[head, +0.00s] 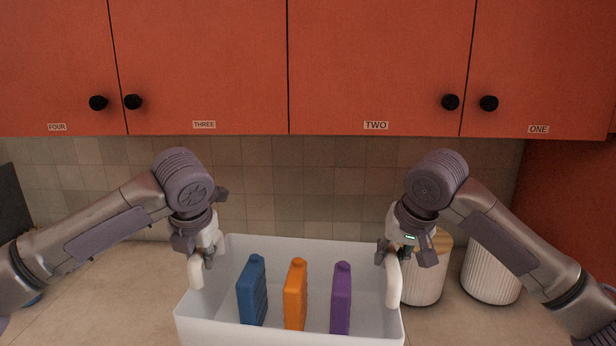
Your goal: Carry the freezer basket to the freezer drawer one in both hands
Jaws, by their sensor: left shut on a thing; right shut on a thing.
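The freezer basket (300,248) is a white open bin with a handle at each side. It holds a blue canister (253,290), an orange canister (296,294) and a purple canister (342,298), all upright in a row. My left gripper (196,262) is shut on the basket's left handle (196,274). My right gripper (393,258) is shut on the right handle (393,284). The basket's near lower part is cut off by the frame, so I cannot tell whether it rests on the counter. No freezer drawer is in view.
Red cabinets (210,60) labelled FOUR, THREE, TWO and ONE hang above a tiled wall (300,190). Two white ribbed jars (490,274) stand right of the basket, one partly behind my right arm. The counter (110,290) left of the basket is mostly clear.

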